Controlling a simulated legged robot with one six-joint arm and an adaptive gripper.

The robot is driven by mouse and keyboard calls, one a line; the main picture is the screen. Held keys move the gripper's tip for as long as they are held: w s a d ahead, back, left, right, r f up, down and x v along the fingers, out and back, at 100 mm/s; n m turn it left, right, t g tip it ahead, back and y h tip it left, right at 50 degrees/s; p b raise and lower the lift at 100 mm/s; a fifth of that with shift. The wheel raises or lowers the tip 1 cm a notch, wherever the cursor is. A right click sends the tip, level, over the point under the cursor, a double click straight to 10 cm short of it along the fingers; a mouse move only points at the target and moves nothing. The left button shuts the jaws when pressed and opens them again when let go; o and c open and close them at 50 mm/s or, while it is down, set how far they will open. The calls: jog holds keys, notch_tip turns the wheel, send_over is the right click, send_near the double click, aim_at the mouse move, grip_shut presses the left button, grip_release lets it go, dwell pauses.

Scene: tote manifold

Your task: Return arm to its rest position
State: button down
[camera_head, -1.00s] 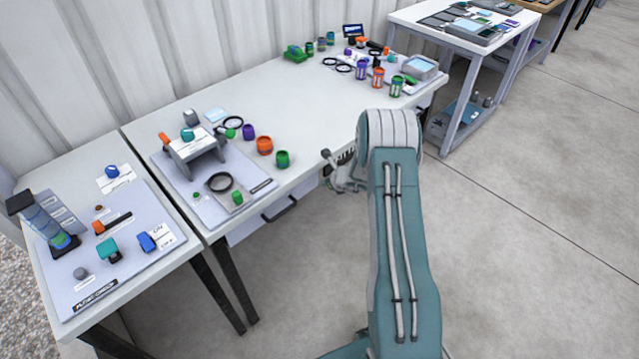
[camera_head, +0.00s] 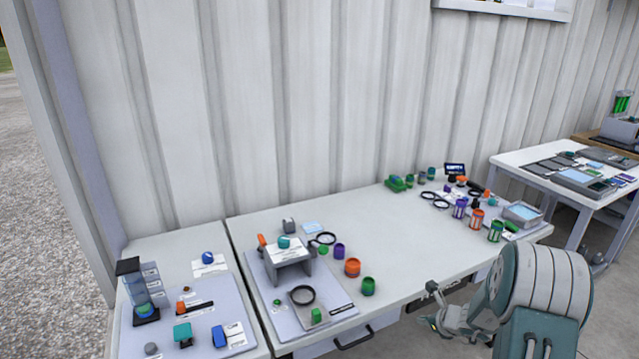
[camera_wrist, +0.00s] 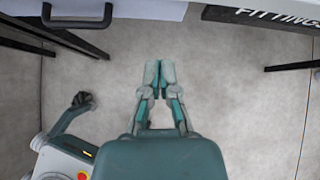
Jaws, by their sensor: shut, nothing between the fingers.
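My gripper (camera_wrist: 159,75) points down over bare floor in the wrist view. Its two teal and grey fingers are together at the tips with nothing between them. In the head view my gripper (camera_head: 433,322) shows small at the lower right, just in front of the long table's front edge, partly hidden by my arm. My arm's rounded grey and teal joint fills the lower right of the head view. The arm is folded close to my body.
The long white table (camera_head: 420,268) holds several jars and a grey stand on a mat. A smaller table (camera_head: 120,335) adjoins its left end. A drawer handle (camera_head: 352,338) sticks out below the front edge. Another table (camera_head: 535,172) stands at the right. Floor (camera_wrist: 240,100) under the gripper is clear.

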jog(key=s+a+r+n+g, duration=0.1)
jog(key=s+a+r+n, duration=0.35)
jog(key=a+r, duration=0.2)
jog(key=s+a+r+n+g+y, duration=0.1)
jog(key=s+a+r+n, duration=0.2)
jog(key=a+r+n, duration=0.4)
jog(key=s+a+r+n+g, duration=0.1)
jog(key=s+a+r+n, duration=0.3)
jog(key=r, duration=0.5)
jog(key=s+r+n+h, duration=0.2)
jog(key=s+r+n, duration=0.1)
jog(key=s+n, duration=0.4)
jog(key=s+r+n+h, duration=0.2)
jog(key=s+n, duration=0.6)
jog(key=s, duration=0.5)
jog(key=shift+s+a+r+h, duration=0.2)
jog(key=shift+r+h, duration=0.1)
jog(key=shift+r, duration=0.55)
